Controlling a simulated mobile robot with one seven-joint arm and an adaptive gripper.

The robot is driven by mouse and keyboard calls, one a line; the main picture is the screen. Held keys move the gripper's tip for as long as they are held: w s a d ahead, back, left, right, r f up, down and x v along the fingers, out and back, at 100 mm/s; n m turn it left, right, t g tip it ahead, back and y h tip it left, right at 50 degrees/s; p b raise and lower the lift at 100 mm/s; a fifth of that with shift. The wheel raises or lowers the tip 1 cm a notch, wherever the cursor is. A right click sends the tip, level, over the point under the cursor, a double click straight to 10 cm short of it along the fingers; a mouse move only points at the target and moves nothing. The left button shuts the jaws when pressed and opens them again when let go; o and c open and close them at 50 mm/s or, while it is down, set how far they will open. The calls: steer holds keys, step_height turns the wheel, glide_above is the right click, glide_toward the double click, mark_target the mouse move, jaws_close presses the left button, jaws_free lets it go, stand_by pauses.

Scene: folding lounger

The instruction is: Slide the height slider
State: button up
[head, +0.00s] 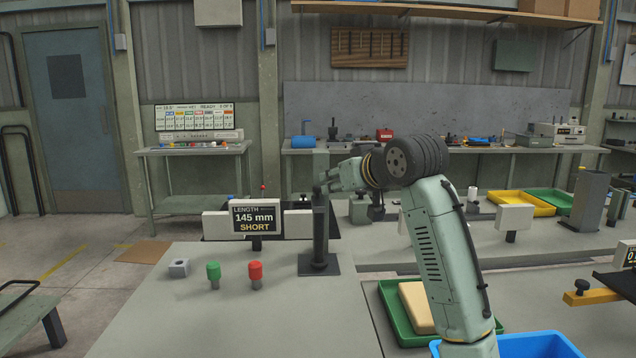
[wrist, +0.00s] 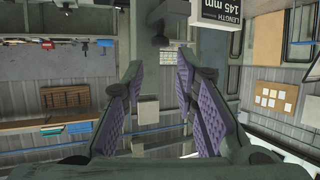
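A dark upright post (head: 320,235) stands on a flat base on the workbench, just right of the length display (head: 256,217). The display reads 145 mm SHORT. I take the post to carry the height slider, but its slider part is hard to make out. My gripper (head: 326,184) is at the upper part of the post and partly covers it. In the wrist view, my gripper (wrist: 160,65) has its two purple-padded fingers apart with nothing held between them. A dark knob (wrist: 159,40) shows just beyond the fingertips. I cannot tell whether a finger touches the post.
A green button (head: 213,271), a red button (head: 255,270) and a small grey block (head: 179,267) are on the bench left of the post. A green tray (head: 391,310) holding a beige block lies to the right, beside a blue bin (head: 540,342).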

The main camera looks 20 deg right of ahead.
mark_target(318, 186)
steer(key=p+x, duration=0.2)
steer(key=x, duration=0.6)
steer(key=shift+w+a+f+p, duration=0.1)
steer(key=shift+w+f+p, duration=0.05)
steer(key=shift+w+p, duration=0.15)
steer(key=shift+c, duration=0.4)
jaws_close()
